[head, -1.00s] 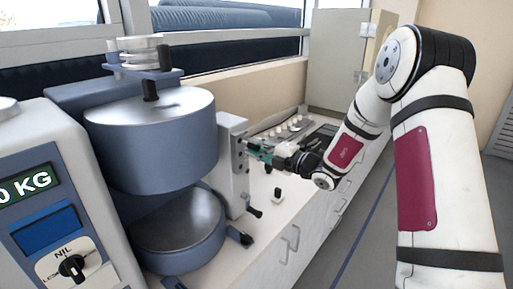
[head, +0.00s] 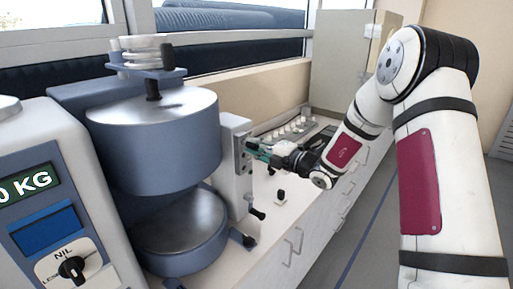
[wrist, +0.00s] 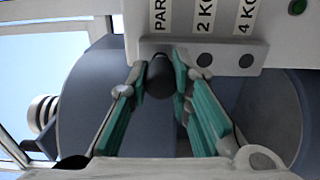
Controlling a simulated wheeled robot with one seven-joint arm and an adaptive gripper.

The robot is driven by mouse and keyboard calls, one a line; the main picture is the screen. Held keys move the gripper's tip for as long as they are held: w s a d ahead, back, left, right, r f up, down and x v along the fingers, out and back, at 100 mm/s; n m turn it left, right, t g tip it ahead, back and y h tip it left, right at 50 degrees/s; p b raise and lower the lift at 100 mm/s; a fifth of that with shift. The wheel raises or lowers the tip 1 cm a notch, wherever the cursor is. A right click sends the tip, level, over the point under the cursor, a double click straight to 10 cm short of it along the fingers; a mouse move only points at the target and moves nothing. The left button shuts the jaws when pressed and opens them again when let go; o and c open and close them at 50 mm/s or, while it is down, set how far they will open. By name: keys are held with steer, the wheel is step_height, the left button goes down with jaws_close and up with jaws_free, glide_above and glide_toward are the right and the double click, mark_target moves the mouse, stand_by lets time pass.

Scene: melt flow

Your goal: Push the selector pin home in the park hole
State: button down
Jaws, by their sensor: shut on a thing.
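The selector pin's dark round knob (wrist: 160,78) sits between my gripper's green fingertips (wrist: 159,68) in the wrist view, and the fingers are closed on it. It is in front of the grey selector strip (wrist: 225,52), in line with the label reading "PAR", cut off at the top. The knob and fingers hide the park hole, so I cannot tell how deep the pin is. Open holes (wrist: 204,60) show under the 2 KG and 4 KG labels. In the head view my gripper (head: 251,148) is at the side of the upright plate (head: 235,135); the pin is too small to make out.
The blue-grey machine with its large cylinder (head: 155,140) stands left of the plate. A lever with a black knob (head: 257,213) sticks out low near the plate. A small black-topped piece (head: 280,196) stands on the white bench. Several pale items (head: 290,128) lie behind my gripper.

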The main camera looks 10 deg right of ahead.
steer(key=shift+x, duration=0.8)
steer(key=c, duration=1.4)
jaws_free()
steer(key=shift+o, duration=0.2)
steer(key=shift+p+v, duration=1.1)
steer(key=shift+v, duration=2)
steer(key=o, duration=1.2)
steer(key=shift+c, duration=0.2)
